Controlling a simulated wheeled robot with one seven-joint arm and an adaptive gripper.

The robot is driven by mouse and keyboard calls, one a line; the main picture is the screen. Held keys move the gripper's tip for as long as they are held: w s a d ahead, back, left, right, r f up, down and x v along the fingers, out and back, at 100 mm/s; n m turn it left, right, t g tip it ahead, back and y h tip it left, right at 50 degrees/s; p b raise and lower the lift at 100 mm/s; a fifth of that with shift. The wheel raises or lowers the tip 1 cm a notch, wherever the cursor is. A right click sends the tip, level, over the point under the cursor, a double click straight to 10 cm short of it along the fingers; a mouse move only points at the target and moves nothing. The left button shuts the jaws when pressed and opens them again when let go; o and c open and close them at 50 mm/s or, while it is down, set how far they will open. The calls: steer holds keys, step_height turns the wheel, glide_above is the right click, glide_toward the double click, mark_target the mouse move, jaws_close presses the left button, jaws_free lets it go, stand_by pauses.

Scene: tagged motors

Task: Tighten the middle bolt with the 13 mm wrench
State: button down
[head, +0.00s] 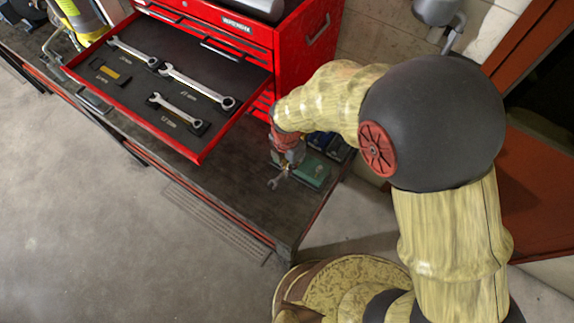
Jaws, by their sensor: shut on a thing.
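My gripper (287,166) is low over the bench, right of the open drawer, and shut on a small wrench. The open end of the wrench (275,183) points down and left from the fingers; its rest is hidden by the gripper. A green motor part (312,171) sits on the bench just right of the gripper. The wrench is close to it, but I cannot tell whether they touch. The middle bolt cannot be made out. More wrenches lie in the drawer: one at the back left (131,50), a longer one (197,87) and a short one (176,108).
The drawer (203,154) of the red tool chest (297,50) stands out over the bench (240,195). Dark blue blocks (322,141) stand behind the green part. A yellow and grey thing (78,16) is at the upper left. The bench front is clear.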

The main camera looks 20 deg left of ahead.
steer(key=shift+r+p, duration=0.7)
steer(key=shift+r, duration=0.3)
steer(key=shift+r+p, duration=1.65)
steer(key=shift+r, duration=0.85)
